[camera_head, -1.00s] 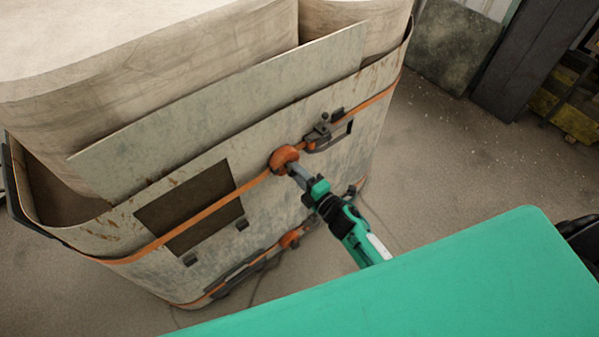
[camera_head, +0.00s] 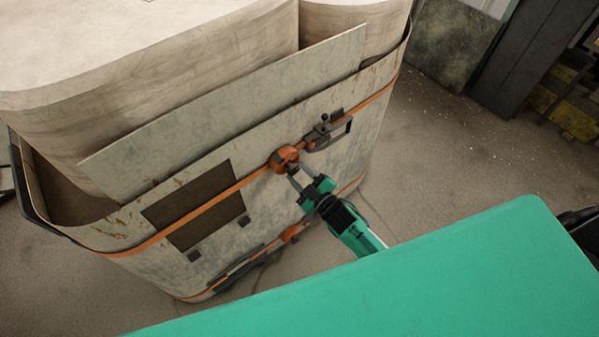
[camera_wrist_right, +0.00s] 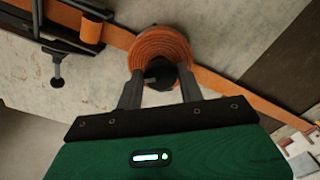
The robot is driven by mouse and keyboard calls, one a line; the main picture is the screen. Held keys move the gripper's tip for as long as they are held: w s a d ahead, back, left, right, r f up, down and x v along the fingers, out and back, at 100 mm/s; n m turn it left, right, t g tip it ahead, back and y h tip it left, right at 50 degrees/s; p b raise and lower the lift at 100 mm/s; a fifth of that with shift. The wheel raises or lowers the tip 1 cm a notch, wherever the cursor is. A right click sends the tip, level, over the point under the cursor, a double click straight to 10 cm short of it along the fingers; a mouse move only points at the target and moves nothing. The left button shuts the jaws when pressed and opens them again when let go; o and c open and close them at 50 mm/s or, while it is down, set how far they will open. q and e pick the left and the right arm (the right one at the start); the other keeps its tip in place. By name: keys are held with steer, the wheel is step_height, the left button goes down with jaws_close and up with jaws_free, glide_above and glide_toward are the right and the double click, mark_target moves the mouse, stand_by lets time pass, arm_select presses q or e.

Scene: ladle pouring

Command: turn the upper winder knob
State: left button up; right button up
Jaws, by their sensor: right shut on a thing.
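The upper winder (camera_head: 283,157) is a round orange coil of strap on the side of a large pale container. My left gripper is not in view.
An orange strap (camera_head: 165,232) runs around the container. A dark metal buckle (camera_head: 325,132) sits right of the upper winder. A lower winder (camera_head: 291,234) on another strap is below, close to my right wrist. A dark patch (camera_head: 190,205) is on the left.

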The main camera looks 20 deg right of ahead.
steer(key=m, duration=0.3)
steer(key=shift+p, duration=0.35)
steer(key=shift+f+m, duration=0.1)
steer(key=shift+m, duration=0.6)
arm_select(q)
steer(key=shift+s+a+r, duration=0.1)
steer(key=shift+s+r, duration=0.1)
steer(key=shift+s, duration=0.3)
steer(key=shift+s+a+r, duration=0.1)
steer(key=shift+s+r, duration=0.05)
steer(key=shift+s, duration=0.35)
arm_select(e)
steer(key=shift+m, duration=0.4)
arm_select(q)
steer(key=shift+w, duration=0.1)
arm_select(e)
steer(key=shift+s, duration=0.1)
steer(key=o, duration=1)
steer(key=shift+c, duration=0.2)
